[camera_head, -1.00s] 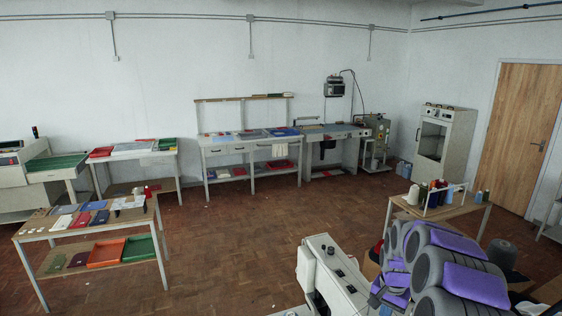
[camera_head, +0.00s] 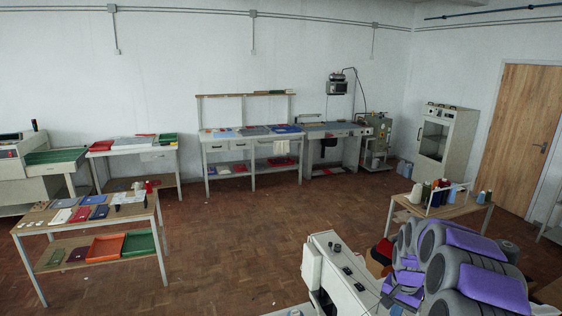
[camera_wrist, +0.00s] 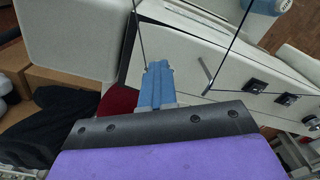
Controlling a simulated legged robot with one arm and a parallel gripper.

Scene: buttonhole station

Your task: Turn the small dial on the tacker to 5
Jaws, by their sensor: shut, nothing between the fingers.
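The tacker (camera_head: 338,277) is a pale machine low in the head view, with black round controls (camera_head: 337,247) and black switches (camera_head: 347,270) on its sloping top. In the wrist view its pale panel (camera_wrist: 225,72) runs diagonally, with two black square switches (camera_wrist: 255,86) and dark round parts toward the right edge. I cannot tell which control is the small dial, and no numbers are readable. My gripper (camera_wrist: 157,68) shows blue fingers, shut and empty, in front of the tacker's panel and apart from the controls. The head view does not show the fingertips clearly.
A thread table (camera_head: 457,208) with several cones stands behind the tacker at right. A work table (camera_head: 55,234) with coloured trays is at left, and benches (camera_head: 225,150) line the back wall. The parquet floor (camera_head: 230,230) between is clear. Thin dark rods cross the wrist view.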

